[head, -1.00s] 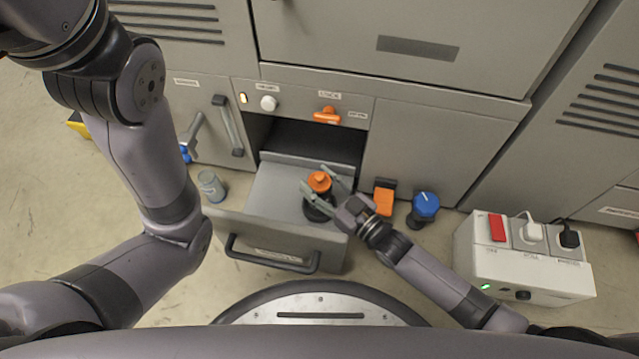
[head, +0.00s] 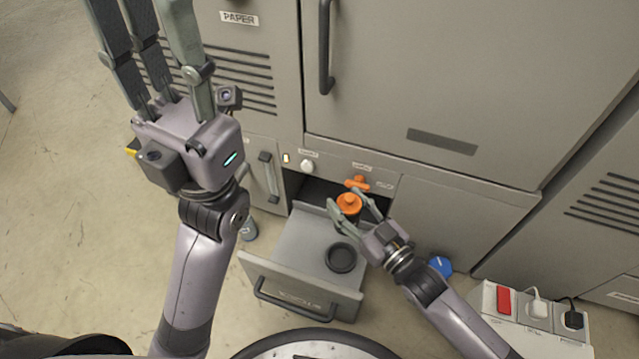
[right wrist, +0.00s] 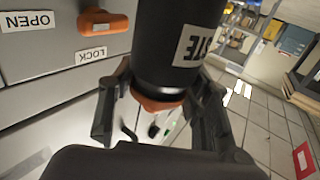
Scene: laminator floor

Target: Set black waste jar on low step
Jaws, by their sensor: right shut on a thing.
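The black waste jar with an orange cap (head: 348,204) is in my right gripper (head: 350,208), above the open drawer. In the right wrist view the black jar body (right wrist: 178,45) fills the upper middle, with a partly hidden white label, and the gripper fingers (right wrist: 165,105) lie on both sides near its orange cap. A black round ring (head: 341,257) sits empty in the drawer below. My left gripper (head: 150,15) is raised at the upper left, its fingers apart and empty, with the tips near or beyond the frame edge. I cannot identify a low step in these views.
The open grey drawer (head: 300,245) juts from the machine cabinet. An orange lock knob (head: 357,182) is just behind the jar. A small bottle (head: 249,230) stands left of the drawer; a blue-topped item (head: 440,265) and a white switch box (head: 505,305) are at right. Floor at left is clear.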

